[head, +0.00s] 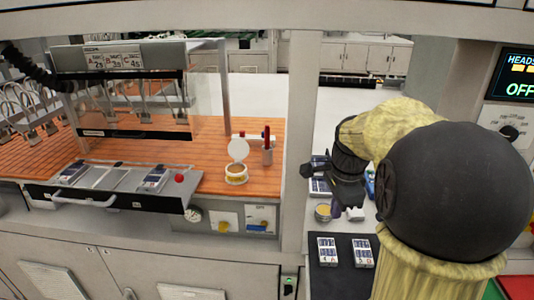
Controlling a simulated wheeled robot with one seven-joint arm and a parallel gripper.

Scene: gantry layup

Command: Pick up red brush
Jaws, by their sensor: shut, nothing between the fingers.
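A thin upright red thing (267,133), which looks like the red brush, stands in a small dark reddish holder (267,156) on the orange wooden bench. Only its upper part shows above the holder.
A round pot (236,172) with a raised white lid stands left of the holder. The pale post (299,120) stands between the bench and my arm. A tray (112,184) with a red knob juts out at the left. Small packets (328,250) lie on the dark mat.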

